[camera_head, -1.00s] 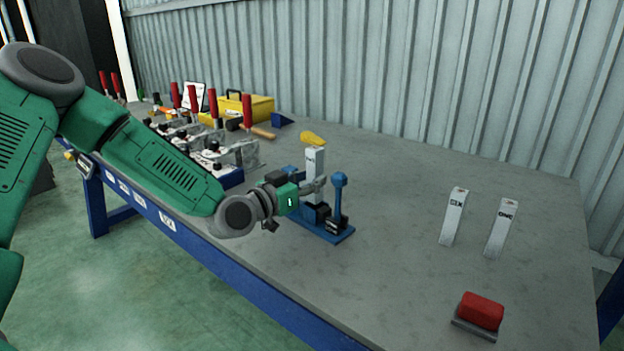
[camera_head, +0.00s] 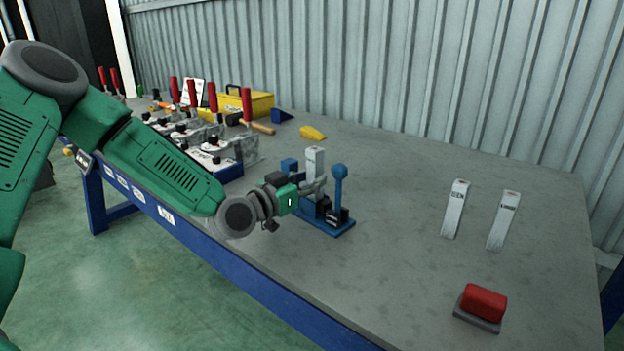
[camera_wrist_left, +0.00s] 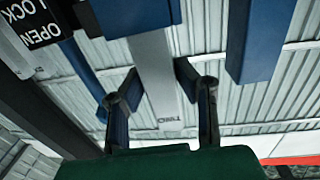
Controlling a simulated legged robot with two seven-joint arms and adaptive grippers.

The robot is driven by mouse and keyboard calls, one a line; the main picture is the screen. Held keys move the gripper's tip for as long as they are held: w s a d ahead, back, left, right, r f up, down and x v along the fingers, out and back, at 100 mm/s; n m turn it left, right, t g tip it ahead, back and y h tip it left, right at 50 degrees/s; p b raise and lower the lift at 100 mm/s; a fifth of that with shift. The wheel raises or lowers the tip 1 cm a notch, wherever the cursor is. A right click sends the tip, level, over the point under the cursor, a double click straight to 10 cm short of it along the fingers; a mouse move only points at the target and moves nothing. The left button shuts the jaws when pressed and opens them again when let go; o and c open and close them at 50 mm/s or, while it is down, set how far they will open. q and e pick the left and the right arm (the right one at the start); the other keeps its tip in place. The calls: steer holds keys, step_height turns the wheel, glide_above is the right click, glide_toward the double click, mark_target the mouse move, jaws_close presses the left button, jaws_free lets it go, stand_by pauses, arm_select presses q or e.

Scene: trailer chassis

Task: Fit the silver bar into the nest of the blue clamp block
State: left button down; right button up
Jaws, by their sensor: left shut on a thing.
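The silver bar (camera_head: 314,165) stands upright at the blue clamp block (camera_head: 340,229). My left gripper (camera_head: 318,185) is shut on it from the left. In the left wrist view the bar (camera_wrist_left: 158,75), marked TWO, lies between the fingers of my left gripper (camera_wrist_left: 160,90). Its far end passes behind a blue part of the clamp block (camera_wrist_left: 136,14). Whether the bar's lower end is seated in the nest is hidden. The block's blue lever with a round knob (camera_head: 339,175) stands up just right of the bar. My right gripper is out of view.
A red block on a grey base (camera_head: 480,305) lies in front. Clamps with red handles (camera_head: 247,105) and a yellow box (camera_head: 260,103) are behind left.

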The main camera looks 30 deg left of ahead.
arm_select(q)
steer(key=shift+f, duration=0.15)
steer(key=c, duration=1.2)
jaws_free()
steer(key=shift+o, duration=0.2)
steer(key=s, duration=0.3)
steer(key=s+a, duration=0.1)
steer(key=s, duration=0.3)
steer(key=s+a, duration=0.1)
steer(key=s, duration=0.2)
steer(key=shift+s, duration=0.3)
steer(key=shift+s+a, duration=0.1)
steer(key=shift+s, duration=0.45)
steer(key=shift+f, duration=0.1)
